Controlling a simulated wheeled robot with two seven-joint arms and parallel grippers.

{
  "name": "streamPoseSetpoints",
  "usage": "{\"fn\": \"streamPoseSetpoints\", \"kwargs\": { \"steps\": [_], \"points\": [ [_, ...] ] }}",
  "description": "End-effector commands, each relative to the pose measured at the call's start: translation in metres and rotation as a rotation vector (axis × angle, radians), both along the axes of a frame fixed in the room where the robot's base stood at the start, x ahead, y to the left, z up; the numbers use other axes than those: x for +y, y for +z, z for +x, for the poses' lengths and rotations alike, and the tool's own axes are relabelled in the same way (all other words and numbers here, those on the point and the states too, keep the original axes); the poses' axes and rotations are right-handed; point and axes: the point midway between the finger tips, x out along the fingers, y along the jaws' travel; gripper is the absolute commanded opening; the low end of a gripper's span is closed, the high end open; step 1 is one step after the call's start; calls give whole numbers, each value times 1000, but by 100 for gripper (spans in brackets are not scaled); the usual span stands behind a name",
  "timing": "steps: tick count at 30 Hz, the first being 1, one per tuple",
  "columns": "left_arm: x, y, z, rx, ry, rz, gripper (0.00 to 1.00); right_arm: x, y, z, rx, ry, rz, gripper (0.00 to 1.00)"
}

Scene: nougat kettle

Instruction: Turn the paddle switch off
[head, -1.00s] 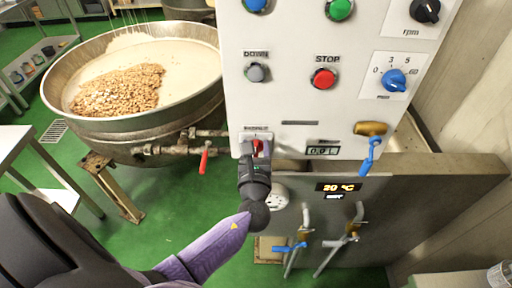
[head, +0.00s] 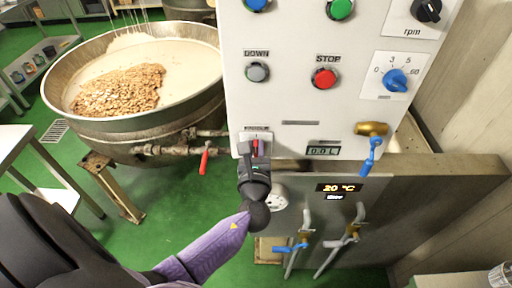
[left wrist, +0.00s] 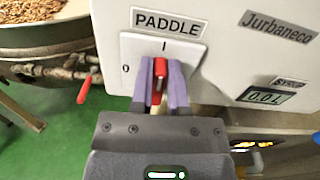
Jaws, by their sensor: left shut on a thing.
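The paddle switch (left wrist: 160,68) is a red knob on a white plate under the label PADDLE, at the lower left of the white control panel. It also shows small in the head view (head: 256,145). In the left wrist view the knob stands upright, in line with the mark I above it; the mark 0 is to its left. My left gripper (left wrist: 161,88) is shut on the knob, with one lavender finger on each side. The fingers hide part of the knob's sides and the plate. My right gripper is not in view.
The panel also carries a red STOP button (head: 325,78), a grey DOWN button (head: 257,72) and a blue dial (head: 396,80). A large kettle (head: 140,85) with nuts in it stands to the left. A red-handled valve (head: 204,161) sits between kettle and panel.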

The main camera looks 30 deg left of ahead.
Motion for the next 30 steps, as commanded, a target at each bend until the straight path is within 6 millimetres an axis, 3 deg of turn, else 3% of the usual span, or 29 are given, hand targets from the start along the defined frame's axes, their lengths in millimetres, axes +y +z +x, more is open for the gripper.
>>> {"fn": "streamPoseSetpoints", "kwargs": {
  "steps": [30],
  "points": [
    [13, -12, -8, -471, 1, -767, 0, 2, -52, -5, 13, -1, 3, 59]
  ]
}}
